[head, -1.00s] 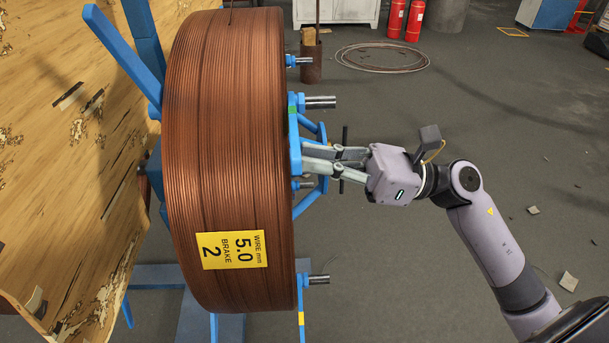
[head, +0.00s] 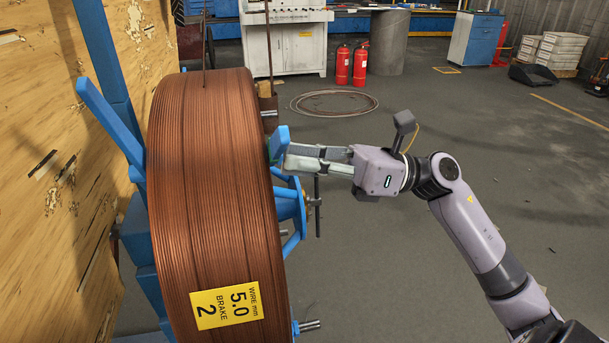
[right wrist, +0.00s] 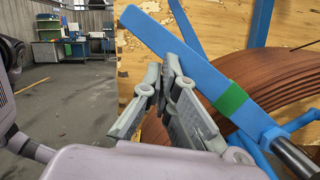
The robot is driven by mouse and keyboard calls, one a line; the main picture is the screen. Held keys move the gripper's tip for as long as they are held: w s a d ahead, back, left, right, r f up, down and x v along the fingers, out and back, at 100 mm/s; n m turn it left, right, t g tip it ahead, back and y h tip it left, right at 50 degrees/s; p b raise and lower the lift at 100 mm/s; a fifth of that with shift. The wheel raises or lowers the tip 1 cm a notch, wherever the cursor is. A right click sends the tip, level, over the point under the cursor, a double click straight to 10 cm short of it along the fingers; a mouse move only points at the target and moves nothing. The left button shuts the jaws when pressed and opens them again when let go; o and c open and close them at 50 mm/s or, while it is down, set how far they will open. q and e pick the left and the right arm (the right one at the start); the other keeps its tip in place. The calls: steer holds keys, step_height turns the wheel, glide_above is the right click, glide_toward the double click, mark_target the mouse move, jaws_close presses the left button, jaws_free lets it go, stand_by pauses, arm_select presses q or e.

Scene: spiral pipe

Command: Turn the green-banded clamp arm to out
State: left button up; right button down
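The clamp arm is a blue flat bar with a green band. In the right wrist view the arm (right wrist: 185,55) slants from upper left to lower right, and the green band (right wrist: 231,99) lies in front of the copper coil (right wrist: 270,80). Its far end sticks past the coil's edge, against the wood. In the head view its blue end (head: 279,140) shows at the coil's right edge. My right gripper (head: 288,158) is at the arm. In the wrist view its fingertips (right wrist: 163,68) are close together and overlap the bar's lower side; contact is unclear. My left gripper is out of view.
A threaded bolt (right wrist: 295,158) stands near the arm's lower end. A dark T-handle (head: 317,205) hangs below my right gripper. A wooden panel (head: 50,200) is left of the coil. A wire ring (head: 335,103) lies behind. The floor to the right is mostly clear.

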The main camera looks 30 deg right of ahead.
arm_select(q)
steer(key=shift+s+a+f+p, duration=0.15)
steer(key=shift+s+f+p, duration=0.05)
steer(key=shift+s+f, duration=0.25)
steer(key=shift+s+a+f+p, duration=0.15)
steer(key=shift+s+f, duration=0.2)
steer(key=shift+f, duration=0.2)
arm_select(e)
steer(key=w+r, duration=0.2)
steer(key=r, duration=0.1)
steer(key=w+r, duration=0.1)
steer(key=r, duration=0.1)
steer(key=shift+d, duration=0.35)
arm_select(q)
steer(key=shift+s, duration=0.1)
arm_select(e)
steer(key=shift+f, duration=0.1)
